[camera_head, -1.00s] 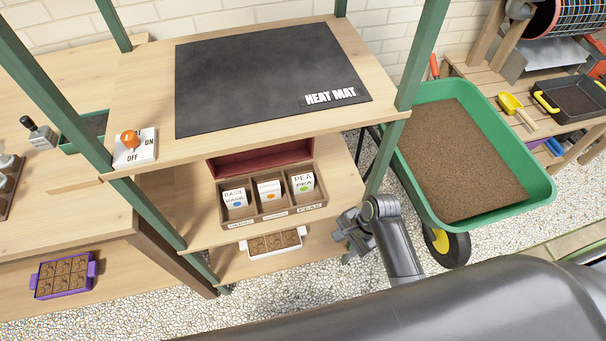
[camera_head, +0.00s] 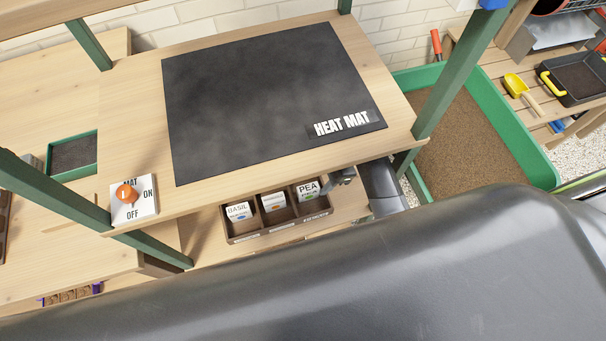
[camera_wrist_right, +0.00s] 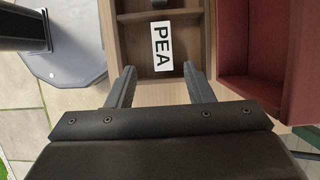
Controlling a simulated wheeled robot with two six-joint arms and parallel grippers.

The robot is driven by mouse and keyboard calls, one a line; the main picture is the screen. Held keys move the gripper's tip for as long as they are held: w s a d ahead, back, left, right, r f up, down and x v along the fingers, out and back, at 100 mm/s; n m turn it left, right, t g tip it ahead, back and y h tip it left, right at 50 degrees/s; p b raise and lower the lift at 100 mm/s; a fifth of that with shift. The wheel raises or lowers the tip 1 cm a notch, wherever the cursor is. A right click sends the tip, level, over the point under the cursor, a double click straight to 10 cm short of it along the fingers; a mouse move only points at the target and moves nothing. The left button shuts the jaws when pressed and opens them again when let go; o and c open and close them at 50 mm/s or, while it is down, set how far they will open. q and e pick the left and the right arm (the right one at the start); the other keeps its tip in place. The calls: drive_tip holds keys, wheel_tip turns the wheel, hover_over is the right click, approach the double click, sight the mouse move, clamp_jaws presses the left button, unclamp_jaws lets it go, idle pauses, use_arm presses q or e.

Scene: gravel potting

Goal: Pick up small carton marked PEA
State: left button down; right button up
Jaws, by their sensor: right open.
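The PEA carton (camera_head: 308,191) is small and white, and stands in the right-hand compartment of a brown wooden box (camera_head: 282,234) under the upper shelf. In the right wrist view its white top with black PEA lettering (camera_wrist_right: 162,47) lies just beyond my right gripper (camera_wrist_right: 159,70), in line with the gap between the fingers. The fingers are apart with nothing between them. In the head view my right gripper (camera_head: 343,176) is just right of the carton, partly hidden by the shelf edge. My left gripper is out of view.
A BASIL carton (camera_head: 238,211) and another carton (camera_head: 273,202) fill the other compartments. The shelf with the heat mat (camera_head: 265,95) overhangs the box. A maroon surface (camera_wrist_right: 232,45) stands beside the box. A green shelf post (camera_head: 455,75) is at right.

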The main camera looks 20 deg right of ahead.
sight(310, 187)
drive_tip(key=shift+w+a+f, duration=0.1)
drive_tip(key=shift+w+f, duration=0.15)
drive_tip(key=shift+s+a+f, duration=0.15)
drive_tip(key=shift+a+f, duration=0.2)
drive_tip(key=shift+f, duration=0.15)
drive_tip(key=shift+s+a+f, duration=0.1)
drive_tip(key=shift+a+f, duration=0.2)
drive_tip(key=shift+f, duration=0.2)
drive_tip(key=x, duration=0.2)
drive_tip(key=b+x, duration=0.1)
drive_tip(key=x, duration=0.1)
drive_tip(key=shift+w+a+f, duration=0.15)
drive_tip(key=shift+a, duration=0.2)
clamp_jaws()
